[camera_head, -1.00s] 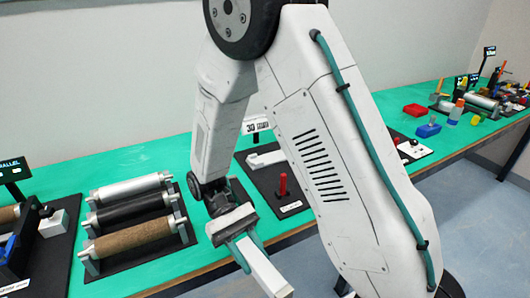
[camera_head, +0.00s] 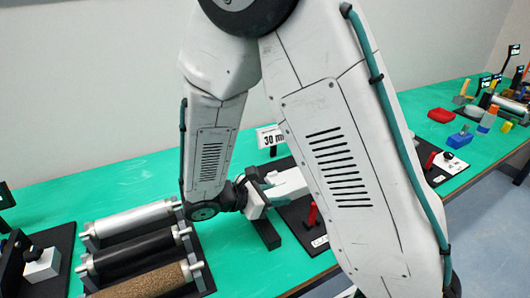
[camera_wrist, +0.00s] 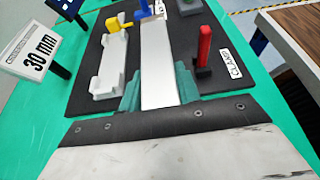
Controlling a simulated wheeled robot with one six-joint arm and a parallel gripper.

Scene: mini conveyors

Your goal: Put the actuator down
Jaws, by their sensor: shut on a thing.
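The actuator is a long white bar (camera_wrist: 165,75) in the wrist view. My gripper (camera_wrist: 160,88) has its green fingers shut on the bar's near end, one on each side. The bar points away from me over a black board (camera_wrist: 220,60); I cannot tell whether it touches the board. In the head view my gripper (camera_head: 262,192) is over the bench beside the rollers, with the white bar (camera_head: 290,184) reaching right. A white cradle (camera_wrist: 108,68) is on the board left of the bar. A red post (camera_wrist: 204,46) stands to its right, near a CLAMP label (camera_wrist: 231,62).
A "30 mm" sign (camera_wrist: 38,45) stands left of the board. A roller rack (camera_head: 135,245) stands at the left of the green bench (camera_head: 60,200). My arm hides part of the bench.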

